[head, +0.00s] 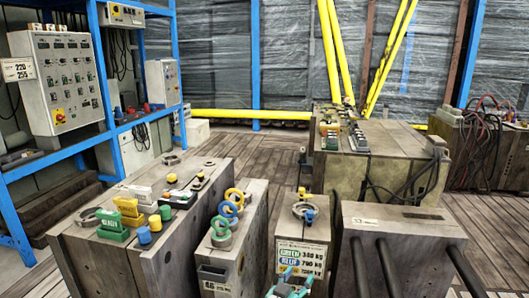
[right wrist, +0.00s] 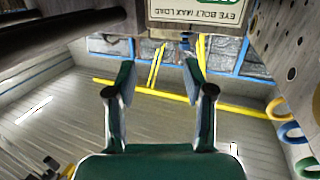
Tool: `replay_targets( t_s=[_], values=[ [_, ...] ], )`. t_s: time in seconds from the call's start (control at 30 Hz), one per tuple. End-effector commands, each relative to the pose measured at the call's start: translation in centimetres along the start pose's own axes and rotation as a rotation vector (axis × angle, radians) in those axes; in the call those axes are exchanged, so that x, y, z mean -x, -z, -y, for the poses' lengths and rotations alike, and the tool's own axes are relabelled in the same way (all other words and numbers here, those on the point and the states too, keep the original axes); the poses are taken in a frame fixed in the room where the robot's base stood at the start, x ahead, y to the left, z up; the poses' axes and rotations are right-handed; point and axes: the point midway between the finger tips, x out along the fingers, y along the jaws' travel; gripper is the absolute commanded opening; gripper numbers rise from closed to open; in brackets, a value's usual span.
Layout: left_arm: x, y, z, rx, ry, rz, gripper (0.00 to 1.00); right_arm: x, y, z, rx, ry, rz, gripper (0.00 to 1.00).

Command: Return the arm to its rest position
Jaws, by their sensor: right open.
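My right gripper (head: 289,274) shows at the bottom middle of the head view, low in front of the block that carries the load sign. Its teal fingers are spread apart. In the right wrist view the right gripper (right wrist: 158,78) is open, with nothing between its fingers. The lower part of the load sign (right wrist: 200,10) is upside down at the top of that view, beyond the fingertips. My left gripper is not in view.
The load sign (head: 301,257) hangs on a narrow block. A block with coloured rings (head: 231,208) stands left of it. A block with dark rods (head: 389,270) stands right. A wide block (head: 75,245) carries coloured pieces. Plank floor (head: 265,150) is clear behind.

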Motion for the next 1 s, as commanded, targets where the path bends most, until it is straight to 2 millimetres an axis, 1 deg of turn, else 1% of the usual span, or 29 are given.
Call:
replay_targets(
  t_s=[0.1,0.17,0.27,0.37,0.43,0.47,0.5,0.53,0.57,0.6,0.67,0.7,0.83,1.0],
  values=[
    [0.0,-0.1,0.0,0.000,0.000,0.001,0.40,-0.7,-3.1,-0.7,0.011,0.081,0.073,0.53],
    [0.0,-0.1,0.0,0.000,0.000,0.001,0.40,-0.8,-5.0,-1.1,0.017,0.127,0.121,0.53],
    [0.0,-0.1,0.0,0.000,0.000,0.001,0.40,-0.6,-8.4,-2.0,0.023,0.203,0.216,0.53],
    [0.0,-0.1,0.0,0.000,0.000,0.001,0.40,0.4,-12.4,-3.4,0.028,0.282,0.341,0.53],
    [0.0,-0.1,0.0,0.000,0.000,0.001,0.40,1.9,-15.8,-4.8,0.030,0.340,0.456,0.53],
    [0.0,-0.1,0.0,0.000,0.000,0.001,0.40,2.7,-17.3,-5.6,0.031,0.365,0.514,0.53],
    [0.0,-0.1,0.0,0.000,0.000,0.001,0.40,4.2,-19.4,-6.8,0.028,0.397,0.599,0.53],
    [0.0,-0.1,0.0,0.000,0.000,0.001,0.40,5.5,-20.9,-7.7,0.027,0.420,0.668,0.53],
    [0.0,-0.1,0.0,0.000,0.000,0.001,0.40,7.0,-22.4,-8.7,0.025,0.442,0.739,0.53],
    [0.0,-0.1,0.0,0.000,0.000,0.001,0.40,8.9,-24.1,-10.0,0.020,0.466,0.828,0.53],
    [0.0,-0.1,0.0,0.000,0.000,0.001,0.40,11.9,-25.9,-11.7,0.016,0.496,0.948,0.53],
    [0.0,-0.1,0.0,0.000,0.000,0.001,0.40,13.8,-26.9,-12.8,0.013,0.509,1.022,0.53],
    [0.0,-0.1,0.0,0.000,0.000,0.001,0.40,19.3,-28.9,-15.9,0.005,0.540,1.223,0.53],
    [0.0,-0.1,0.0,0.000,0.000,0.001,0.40,25.4,-29.9,-19.3,-0.002,0.560,1.436,0.53]
  ],
)
